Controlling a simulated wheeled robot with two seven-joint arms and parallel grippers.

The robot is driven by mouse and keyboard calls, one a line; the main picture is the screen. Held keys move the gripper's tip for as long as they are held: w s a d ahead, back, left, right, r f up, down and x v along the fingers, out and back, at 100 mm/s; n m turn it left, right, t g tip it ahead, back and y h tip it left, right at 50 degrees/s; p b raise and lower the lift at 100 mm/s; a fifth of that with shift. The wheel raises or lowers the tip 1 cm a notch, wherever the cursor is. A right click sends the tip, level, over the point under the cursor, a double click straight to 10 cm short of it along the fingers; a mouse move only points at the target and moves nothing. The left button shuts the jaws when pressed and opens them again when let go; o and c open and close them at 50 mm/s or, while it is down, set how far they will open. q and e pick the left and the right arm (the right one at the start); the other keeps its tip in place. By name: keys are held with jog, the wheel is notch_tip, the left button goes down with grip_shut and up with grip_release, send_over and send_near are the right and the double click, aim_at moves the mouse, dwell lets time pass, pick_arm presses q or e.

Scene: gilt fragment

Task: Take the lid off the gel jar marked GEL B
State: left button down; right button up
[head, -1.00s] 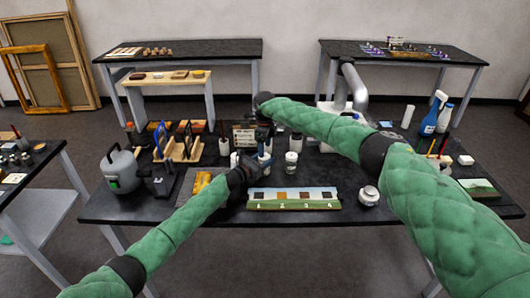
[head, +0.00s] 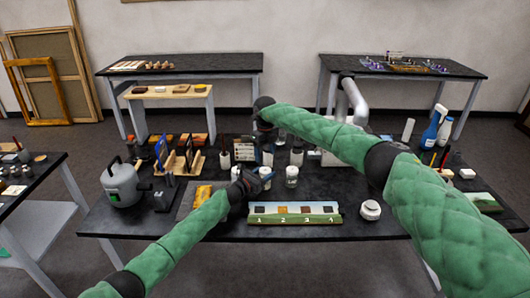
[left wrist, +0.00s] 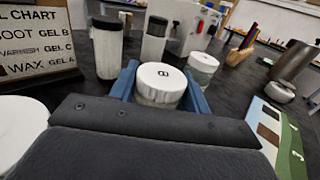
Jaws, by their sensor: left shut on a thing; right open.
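The gel jar marked B (left wrist: 158,88) is a small clear-looking jar with a white lid (left wrist: 160,76) bearing a black B. In the left wrist view it stands between the blue fingers of my left gripper (left wrist: 160,92), which is shut on it. I cannot tell whether the fingers press on the glass or on the lid's edge. The lid sits on the jar. In the head view my left gripper (head: 258,182) is low over the table and partly hides the jar (head: 265,171). My right gripper (head: 266,138) is open above and behind it, partly hidden by its own arm.
Another white-lidded jar (head: 291,175) stands just right of the held one. A numbered strip board (head: 294,222) lies in front, with a white pot (head: 370,210) to its right. A lettered chart (left wrist: 38,45) stands left in the wrist view. Brush holders crowd the back.

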aim_at(265, 170)
pick_arm(q)
jog(key=shift+s+d+f, duration=0.1)
jog(key=shift+f, duration=0.15)
pick_arm(e)
jog(key=shift+f, duration=3.9)
jog(key=c, duration=1)
jog(key=shift+n, duration=0.5)
jog(key=shift+a+r, duration=0.1)
jog(key=shift+r, duration=0.25)
jog(key=shift+r, duration=0.75)
jog(key=shift+r, duration=0.1)
